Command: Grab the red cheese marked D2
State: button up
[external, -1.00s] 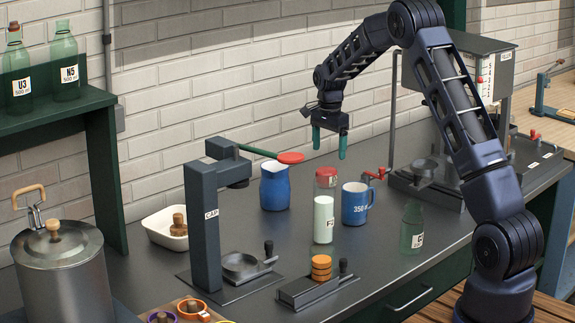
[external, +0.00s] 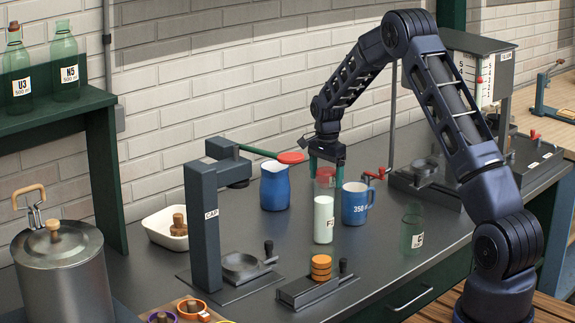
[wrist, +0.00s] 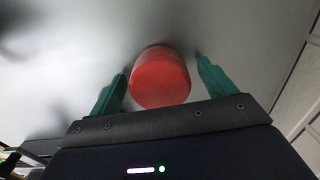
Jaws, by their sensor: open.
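A red round cheese (external: 325,178) stands on the dark bench, behind the white-filled bottle. Its label is too small to read. In the wrist view the red cheese (wrist: 160,78) shows its plain round top between the two green fingers. My gripper (external: 326,170) points down over the cheese with its fingers at either side of it. The gripper (wrist: 162,85) is open, and a gap shows between each finger and the cheese. I cannot tell how far down the fingers reach.
A bottle with white contents (external: 323,220) stands close in front of the cheese. A blue mug (external: 356,206) is close at right, a blue jug (external: 275,188) at left. The capping stand (external: 204,225) has a lever with a red end (external: 291,157) near my gripper.

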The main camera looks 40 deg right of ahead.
jog(key=c, duration=1.2)
jog(key=shift+o, duration=0.2)
jog(key=shift+r, duration=0.1)
